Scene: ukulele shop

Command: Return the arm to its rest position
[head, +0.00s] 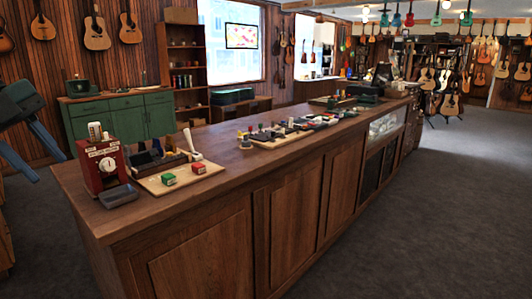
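My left gripper (49,168) shows at the left edge of the head view, pointing down and to the right. Its two blue-grey fingers are apart, with nothing visible between them. It is in the air left of the long wooden counter (215,225), apart from the red device with a round dial (104,166) on the counter's near end. Only the gripper's body and fingers show; the rest of the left arm is outside the picture. My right gripper is not in view.
A wooden board (158,188) with small red and green boxes lies near the counter's left end. Several small items sit farther along the counter. A green cabinet (150,119) stands behind. Guitars hang on the walls. The grey floor (430,220) at right is clear.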

